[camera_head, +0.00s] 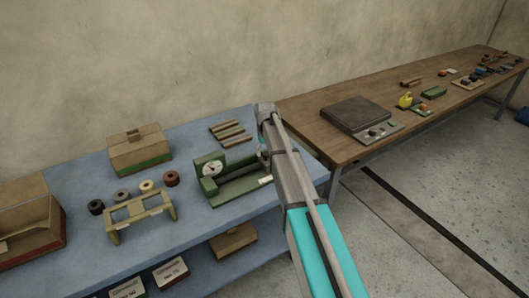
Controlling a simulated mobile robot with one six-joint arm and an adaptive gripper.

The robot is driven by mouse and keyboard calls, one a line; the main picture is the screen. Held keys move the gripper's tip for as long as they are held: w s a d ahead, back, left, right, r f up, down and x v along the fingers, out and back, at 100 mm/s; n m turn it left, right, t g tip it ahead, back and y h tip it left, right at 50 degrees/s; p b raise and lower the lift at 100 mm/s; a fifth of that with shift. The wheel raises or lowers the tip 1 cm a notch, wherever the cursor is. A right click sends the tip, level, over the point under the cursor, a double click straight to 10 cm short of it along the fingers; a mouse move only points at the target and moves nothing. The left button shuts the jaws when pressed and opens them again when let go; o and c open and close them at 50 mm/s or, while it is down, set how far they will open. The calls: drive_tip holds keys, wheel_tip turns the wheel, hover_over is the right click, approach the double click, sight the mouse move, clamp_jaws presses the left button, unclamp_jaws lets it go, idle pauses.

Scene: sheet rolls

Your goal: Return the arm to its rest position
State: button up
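My arm, grey with turquoise parts, reaches up from the bottom edge right of centre to a joint near the right end of the blue workbench (85,185). My gripper does not show; whatever lies beyond that joint is hidden behind the arm or too small to make out. I cannot see whether it holds anything. A green device with a round dial (212,169) stands on the blue bench just left of the arm. Several small rolls, including a reddish-brown roll (172,178), stand in a row behind a pale yellow stand (142,215).
A lidded box (138,146) and an open box (28,225) stand on the blue bench; several sticks (230,133) lie behind the device. Labelled boxes (171,272) sit on the lower shelf. A wooden table (300,112) holds a dark flat block (356,113). Floor right is mostly clear.

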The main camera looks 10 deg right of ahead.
drive_tip(key=shift+o, duration=0.4)
drive_tip(key=shift+s+a, duration=0.1)
drive_tip(key=shift+a, duration=0.05)
drive_tip(key=s+d+r+m+p, duration=0.1)
drive_tip(key=s+d, duration=0.1)
drive_tip(key=s, duration=2.9)
drive_tip(key=shift+d+r, duration=0.2)
drive_tip(key=c, duration=0.3)
drive_tip(key=shift+c, duration=0.2)
drive_tip(key=shift+d, duration=0.1)
